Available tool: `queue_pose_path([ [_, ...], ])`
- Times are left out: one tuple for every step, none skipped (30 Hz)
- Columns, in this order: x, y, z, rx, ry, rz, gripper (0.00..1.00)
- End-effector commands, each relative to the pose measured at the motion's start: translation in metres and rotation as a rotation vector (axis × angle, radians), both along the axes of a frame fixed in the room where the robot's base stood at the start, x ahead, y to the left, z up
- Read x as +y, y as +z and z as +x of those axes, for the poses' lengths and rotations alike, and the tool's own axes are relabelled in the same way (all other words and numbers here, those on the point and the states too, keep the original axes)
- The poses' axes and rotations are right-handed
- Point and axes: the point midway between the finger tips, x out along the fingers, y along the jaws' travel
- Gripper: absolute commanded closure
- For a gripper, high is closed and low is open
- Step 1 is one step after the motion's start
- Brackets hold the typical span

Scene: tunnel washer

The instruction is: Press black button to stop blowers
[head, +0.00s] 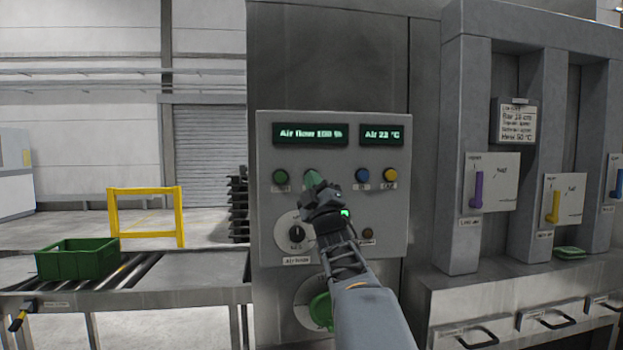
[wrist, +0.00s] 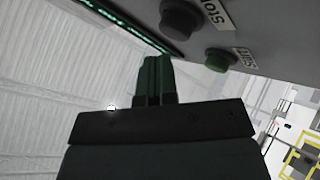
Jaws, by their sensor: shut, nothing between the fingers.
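The black button (wrist: 180,18), labelled Stop, shows at the top of the wrist view. In the head view it is hidden behind my gripper (head: 313,178). The green Start button (wrist: 218,60) is beside it; it also shows in the head view (head: 280,177). My gripper's green fingers (wrist: 153,60) are shut and empty. They are in front of the grey panel (head: 333,248), between the green and blue buttons in the head view. In the wrist view a gap shows between the fingertips and the black button.
A blue button (head: 363,175) and a yellow button (head: 390,175) are to the right. The display (head: 311,134) reads Air flow 100 %. A knob (head: 295,232) and a green valve handle (head: 320,309) are lower. A green crate (head: 77,260) sits on a roller conveyor at left.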

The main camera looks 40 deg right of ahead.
Motion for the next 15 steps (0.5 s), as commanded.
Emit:
queue_pose_path([
  [-0.0002,-0.0003,0.0004,0.0,0.0,0.0,1.0],
  [-0.0004,-0.0004,0.0007,0.0,0.0,0.0,1.0],
  [-0.0007,-0.0005,0.0014,0.0,0.0,0.0,1.0],
  [-0.001,-0.0006,0.002,0.0,0.0,0.0,1.0],
  [-0.0015,-0.0008,0.0028,0.0,0.0,0.0,1.0],
  [-0.0021,-0.0012,0.0039,0.0,0.0,0.0,1.0],
  [-0.0026,-0.0015,0.0048,0.0,0.0,0.0,1.0],
  [-0.003,-0.0016,0.0057,0.001,0.0,0.0,1.0],
  [-0.0034,-0.0012,0.0065,0.0,0.0,0.0,1.0],
  [-0.0036,-0.0007,0.0068,0.0,0.0,0.0,1.0],
  [-0.0037,-0.0004,0.007,0.0,0.0,0.0,1.0],
  [-0.0037,0.0,0.0071,0.0,0.0,0.0,1.0],
  [-0.0037,0.0001,0.007,0.0,0.0,0.0,1.0],
  [-0.0037,0.0002,0.007,0.0,0.0,0.0,1.0],
  [-0.0037,0.0001,0.0069,0.0,0.0,0.0,1.0],
])
